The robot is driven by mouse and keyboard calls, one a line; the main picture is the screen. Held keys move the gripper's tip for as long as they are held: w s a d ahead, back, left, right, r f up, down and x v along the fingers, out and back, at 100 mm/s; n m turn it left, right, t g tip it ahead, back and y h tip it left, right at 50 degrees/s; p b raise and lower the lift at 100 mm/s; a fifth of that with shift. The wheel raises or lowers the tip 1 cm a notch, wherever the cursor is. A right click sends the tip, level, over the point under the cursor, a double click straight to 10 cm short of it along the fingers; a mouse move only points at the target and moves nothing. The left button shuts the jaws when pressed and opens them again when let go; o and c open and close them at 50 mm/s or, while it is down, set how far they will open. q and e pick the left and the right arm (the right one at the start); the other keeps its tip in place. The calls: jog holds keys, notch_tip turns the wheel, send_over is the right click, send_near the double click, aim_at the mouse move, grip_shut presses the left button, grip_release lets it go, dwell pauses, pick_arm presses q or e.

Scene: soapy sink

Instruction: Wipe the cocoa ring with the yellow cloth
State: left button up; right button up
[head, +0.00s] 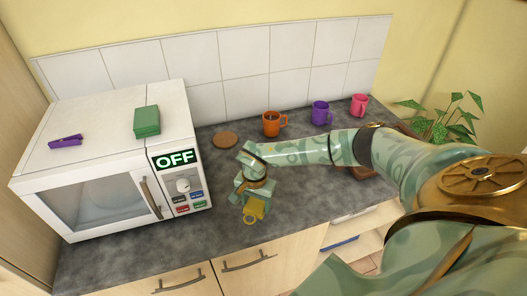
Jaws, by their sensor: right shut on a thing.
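The yellow cloth (257,208) is at my right gripper (252,203), low over the grey counter near its front edge. My right gripper is shut on the cloth, and its fingers cover part of it. A small yellow ring shape (249,220) shows just below the cloth; I cannot tell whether it is part of the cloth or a separate thing. I cannot make out a brown cocoa ring on the counter; the gripper and cloth may hide it. My left gripper is not in view.
A white microwave (90,150) marked OFF stands at left, with a purple item (66,141) and green stack (146,121) on top. A brown disc (225,139), orange mug (271,124), purple mug (320,113) and pink mug (358,105) stand behind my arm.

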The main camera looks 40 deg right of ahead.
notch_tip(320, 180, up, 2)
jog(key=shift+s+r+p, duration=0.1)
jog(key=shift+p, duration=0.5)
jog(key=shift+r+p, duration=0.6)
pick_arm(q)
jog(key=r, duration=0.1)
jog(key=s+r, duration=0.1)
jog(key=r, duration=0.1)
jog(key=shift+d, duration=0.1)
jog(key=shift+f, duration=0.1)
